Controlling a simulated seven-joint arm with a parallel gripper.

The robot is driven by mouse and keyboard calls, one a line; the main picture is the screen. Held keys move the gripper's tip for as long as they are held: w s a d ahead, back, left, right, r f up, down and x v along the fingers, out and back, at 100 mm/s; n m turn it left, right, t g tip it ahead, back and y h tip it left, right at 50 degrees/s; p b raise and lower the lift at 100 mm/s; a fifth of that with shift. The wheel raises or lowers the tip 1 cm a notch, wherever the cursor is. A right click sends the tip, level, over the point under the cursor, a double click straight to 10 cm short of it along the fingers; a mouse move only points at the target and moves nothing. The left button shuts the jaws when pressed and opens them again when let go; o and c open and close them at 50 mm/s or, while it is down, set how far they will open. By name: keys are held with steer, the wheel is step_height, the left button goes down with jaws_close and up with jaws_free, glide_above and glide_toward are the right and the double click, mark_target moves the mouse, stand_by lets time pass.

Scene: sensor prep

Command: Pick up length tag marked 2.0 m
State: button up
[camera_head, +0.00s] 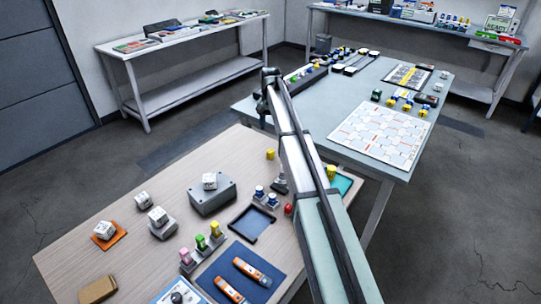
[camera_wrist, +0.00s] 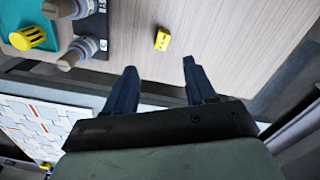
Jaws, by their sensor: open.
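A small yellow tag-like block (camera_wrist: 162,39) with a dark mark lies on the wood-topped table, just beyond my fingertips in the wrist view. A matching yellow piece (camera_head: 270,154) stands near that table's far edge in the head view. Its marking is too small to read, so I cannot tell whether it is the 2.0 m tag. My gripper (camera_wrist: 159,68) is open, with its two dark blue fingers apart and nothing between them. In the head view my arm hides part of the tables, and the fingers are not clear there.
Near the block are a teal tray (camera_wrist: 20,15) with a yellow ribbed piece (camera_wrist: 28,37) and grey cylindrical parts (camera_wrist: 75,55). The wood-topped table (camera_head: 120,225) holds a grey box (camera_head: 212,196), a dark tray (camera_head: 252,224) and colored pegs (camera_head: 201,243). A second table (camera_head: 375,170) stands behind.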

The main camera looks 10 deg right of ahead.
steer(key=m, duration=0.6)
glide_above(270, 151)
steer(key=f, duration=0.8)
steer(key=shift+w+f, duration=0.25)
steer(key=shift+f, duration=0.05)
steer(key=shift+s+d+f, duration=0.1)
steer(key=shift+f, duration=1.2)
steer(key=shift+s+f, duration=0.1)
steer(key=shift+f, duration=1.15)
jaws_close()
steer(key=shift+r, duration=0.1)
